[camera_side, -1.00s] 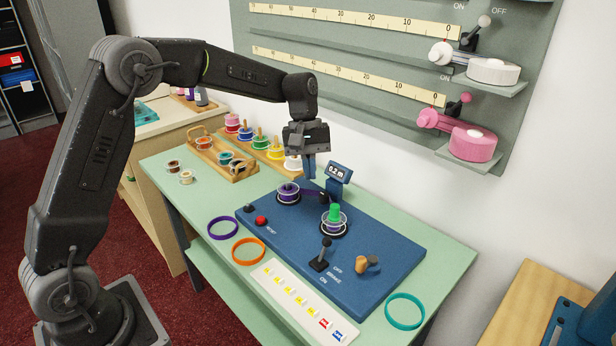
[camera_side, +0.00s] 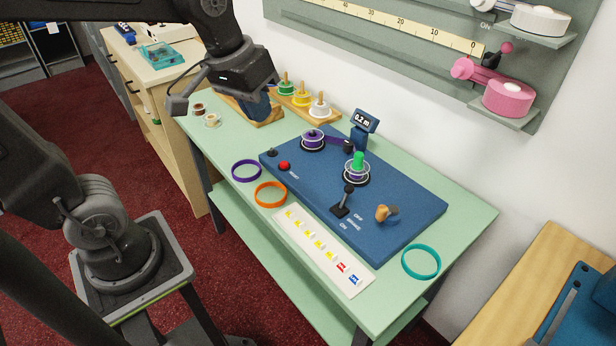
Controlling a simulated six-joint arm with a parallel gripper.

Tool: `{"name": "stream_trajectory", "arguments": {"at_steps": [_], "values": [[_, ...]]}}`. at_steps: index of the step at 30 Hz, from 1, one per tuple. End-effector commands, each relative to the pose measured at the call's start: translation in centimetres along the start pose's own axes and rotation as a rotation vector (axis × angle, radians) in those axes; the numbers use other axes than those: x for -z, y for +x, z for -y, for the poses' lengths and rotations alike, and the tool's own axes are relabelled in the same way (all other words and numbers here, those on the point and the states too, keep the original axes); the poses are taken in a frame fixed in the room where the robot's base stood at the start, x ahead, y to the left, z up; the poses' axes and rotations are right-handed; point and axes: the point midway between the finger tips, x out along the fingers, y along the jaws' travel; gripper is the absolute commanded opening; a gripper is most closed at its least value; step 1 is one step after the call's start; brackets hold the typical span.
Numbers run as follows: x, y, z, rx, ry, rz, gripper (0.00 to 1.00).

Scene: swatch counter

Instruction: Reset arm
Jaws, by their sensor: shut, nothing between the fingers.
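My gripper (camera_side: 256,108) is at the upper left of the view, above the back left part of the green counter (camera_side: 460,235). Its blue fingers are together and hold nothing. It is close in front of the wooden spool tray and hides part of it. My arm is folded back over the left side. The blue winding board (camera_side: 400,230) lies apart from my gripper, with a purple spool (camera_side: 312,138) and a spool with a green top (camera_side: 358,163) on it. A small display (camera_side: 364,121) behind them reads 0.2 m.
Purple (camera_side: 246,171), orange (camera_side: 270,194) and teal (camera_side: 421,262) rings lie on the counter. A label strip (camera_side: 322,250) lies at the front. Small spools (camera_side: 212,120) sit at the left end. A wall panel (camera_side: 420,70) with rulers stands behind. A wooden cabinet (camera_side: 135,85) is at left.

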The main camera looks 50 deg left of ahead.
Motion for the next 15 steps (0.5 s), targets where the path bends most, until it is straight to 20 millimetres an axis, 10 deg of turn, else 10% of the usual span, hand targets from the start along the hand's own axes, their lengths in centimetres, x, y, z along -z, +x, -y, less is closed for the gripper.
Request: {"name": "stream_trajectory", "arguments": {"at_steps": [6, 15], "values": [[-5.6, -0.7, 1.3, 0.014, 0.182, -0.138, 0.00], [-7.7, -0.3, 1.9, 0.026, 0.263, -0.192, 0.00]]}}
